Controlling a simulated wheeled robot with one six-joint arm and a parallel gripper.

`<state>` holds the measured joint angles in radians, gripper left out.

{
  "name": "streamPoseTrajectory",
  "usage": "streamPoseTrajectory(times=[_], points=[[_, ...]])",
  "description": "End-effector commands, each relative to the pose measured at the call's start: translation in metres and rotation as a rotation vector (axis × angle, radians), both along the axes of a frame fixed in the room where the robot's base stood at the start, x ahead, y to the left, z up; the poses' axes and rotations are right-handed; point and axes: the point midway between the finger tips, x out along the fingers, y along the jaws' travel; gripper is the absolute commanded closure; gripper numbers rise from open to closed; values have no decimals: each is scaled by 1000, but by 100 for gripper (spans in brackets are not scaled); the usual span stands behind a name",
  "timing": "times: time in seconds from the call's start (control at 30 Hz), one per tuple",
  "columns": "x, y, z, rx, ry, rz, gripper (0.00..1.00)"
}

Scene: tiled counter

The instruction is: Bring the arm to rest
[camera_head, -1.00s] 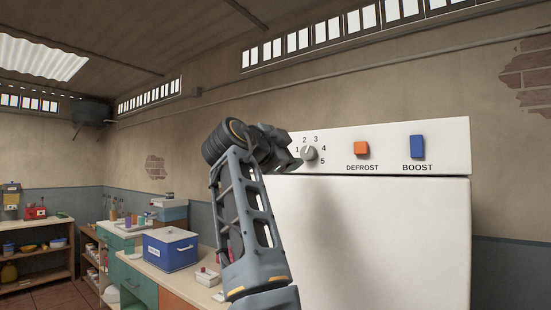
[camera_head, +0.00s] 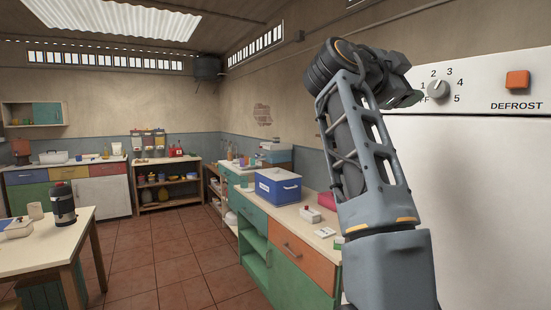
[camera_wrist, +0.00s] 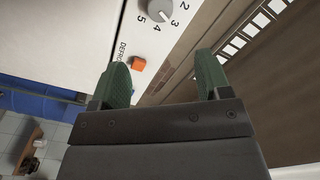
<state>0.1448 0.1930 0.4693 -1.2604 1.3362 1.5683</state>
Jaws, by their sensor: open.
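My gripper (camera_wrist: 162,82) is open and empty in the wrist view, with its two green-padded fingers apart. In the head view my arm is raised and bent, and my gripper (camera_head: 405,98) is in front of the upper left of the white appliance (camera_head: 470,200). The appliance panel carries a numbered dial (camera_head: 438,89) and an orange defrost switch (camera_head: 517,80). The dial (camera_wrist: 160,10) and the orange switch (camera_wrist: 139,64) also show in the wrist view, beyond the fingers. No contact between gripper and panel is visible.
A counter (camera_head: 318,238) with a blue box (camera_head: 278,187) runs along the wall left of the appliance. A table (camera_head: 45,240) with a dark canister (camera_head: 63,204) stands at the left. The tiled floor (camera_head: 170,255) between them is clear.

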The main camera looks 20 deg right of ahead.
Motion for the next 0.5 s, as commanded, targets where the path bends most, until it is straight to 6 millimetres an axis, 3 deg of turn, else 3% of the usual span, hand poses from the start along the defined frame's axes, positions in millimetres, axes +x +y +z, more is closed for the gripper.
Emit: streamPoseTrajectory(times=[0.17,0.27,0.37,0.5], points=[[1,0,1,-23,73,5,30],[19,2,-7,-55,235,65,30],[68,5,-48,-69,507,190,30],[120,23,-125,-85,906,443,30]])
